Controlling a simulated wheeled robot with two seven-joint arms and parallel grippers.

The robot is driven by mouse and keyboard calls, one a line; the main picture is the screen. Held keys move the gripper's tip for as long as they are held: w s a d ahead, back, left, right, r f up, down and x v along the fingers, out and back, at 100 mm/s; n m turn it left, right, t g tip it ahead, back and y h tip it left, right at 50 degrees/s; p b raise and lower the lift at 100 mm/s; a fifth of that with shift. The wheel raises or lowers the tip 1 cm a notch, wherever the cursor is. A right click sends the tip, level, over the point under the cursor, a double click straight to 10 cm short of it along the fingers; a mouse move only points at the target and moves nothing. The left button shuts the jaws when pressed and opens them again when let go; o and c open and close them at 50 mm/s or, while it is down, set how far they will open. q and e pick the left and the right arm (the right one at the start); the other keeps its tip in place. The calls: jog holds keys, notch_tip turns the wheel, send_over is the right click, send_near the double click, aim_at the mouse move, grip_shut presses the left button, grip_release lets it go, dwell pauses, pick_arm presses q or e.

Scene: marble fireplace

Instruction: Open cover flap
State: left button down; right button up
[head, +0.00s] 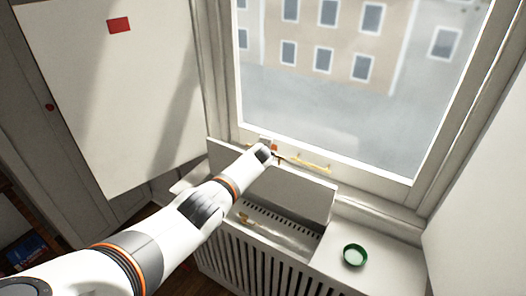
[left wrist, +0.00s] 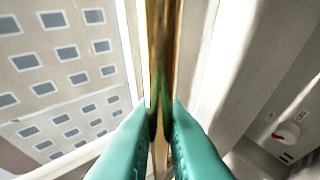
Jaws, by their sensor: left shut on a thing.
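The cover flap (head: 290,190) is a pale panel on the white radiator cover below the window. It stands raised, with the slotted opening showing in front of it. My left gripper (head: 278,157) is at the flap's upper edge, close to the window frame. In the left wrist view its teal fingers (left wrist: 163,115) are shut on a brass bar (left wrist: 160,50). A brass bar (head: 310,163) also shows just right of the gripper in the head view. My right gripper is not in view.
A green round dish (head: 355,255) stands on the cover's top at the right. A small brass piece (head: 245,218) lies at the opening's left. The window (head: 345,110) is close behind. A white dial with a red mark (left wrist: 288,135) shows in the left wrist view.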

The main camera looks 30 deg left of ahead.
pick_arm(q)
jog(key=c, duration=1.5)
grip_release()
jog(key=shift+s+d+r+p, duration=0.1)
jog(key=shift+s+r+p, duration=0.2)
jog(key=shift+p, duration=0.25)
jog(key=shift+p+v, duration=1.65)
jog(key=shift+v, duration=3.95)
jog(key=shift+f, duration=0.1)
